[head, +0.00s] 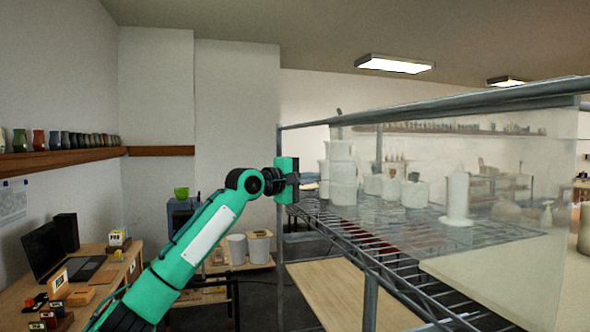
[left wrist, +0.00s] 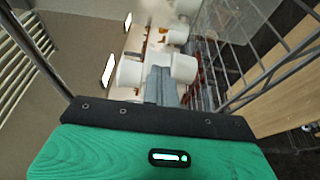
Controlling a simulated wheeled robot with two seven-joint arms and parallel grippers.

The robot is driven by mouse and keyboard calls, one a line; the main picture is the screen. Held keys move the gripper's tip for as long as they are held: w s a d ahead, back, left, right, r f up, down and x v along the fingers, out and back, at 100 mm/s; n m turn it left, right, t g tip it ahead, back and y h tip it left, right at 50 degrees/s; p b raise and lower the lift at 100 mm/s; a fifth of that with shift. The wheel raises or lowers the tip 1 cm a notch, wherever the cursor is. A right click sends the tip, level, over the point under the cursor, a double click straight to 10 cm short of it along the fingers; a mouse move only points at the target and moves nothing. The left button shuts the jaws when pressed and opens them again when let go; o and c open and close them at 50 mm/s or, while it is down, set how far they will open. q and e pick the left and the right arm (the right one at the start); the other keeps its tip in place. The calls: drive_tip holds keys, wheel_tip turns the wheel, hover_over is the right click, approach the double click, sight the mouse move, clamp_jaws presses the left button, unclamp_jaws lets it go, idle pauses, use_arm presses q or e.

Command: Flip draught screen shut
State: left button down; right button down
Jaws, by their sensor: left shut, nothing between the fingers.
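The draught screen (head: 505,135) looks like a clear, hazy panel along the wire rack, below its top rail, in the head view. White pots (head: 342,172) show through it. Whether its lower edge is free or fastened is hard to tell. My left gripper (head: 297,180) is at the rack's near left end, left of the panel, and appears apart from it. In the left wrist view its fingers (left wrist: 164,86) are shut and empty, pointing toward white pots (left wrist: 183,67) behind them. My right gripper is not in view.
The wire rack (head: 385,262) has metal posts and a top rail (head: 430,108) close to my left arm. A desk with a laptop (head: 62,258) stands at the left. White bins (head: 248,247) stand on a low bench behind my arm. A wooden board (head: 345,297) lies below the rack.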

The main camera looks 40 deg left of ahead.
use_arm(q)
drive_tip(key=d, duration=0.1)
drive_tip(key=s+d+p, duration=0.1)
drive_tip(key=d, duration=0.1)
drive_tip(key=shift+s+d, duration=0.25)
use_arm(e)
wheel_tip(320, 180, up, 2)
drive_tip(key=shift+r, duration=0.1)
use_arm(q)
drive_tip(key=shift+s, duration=0.15)
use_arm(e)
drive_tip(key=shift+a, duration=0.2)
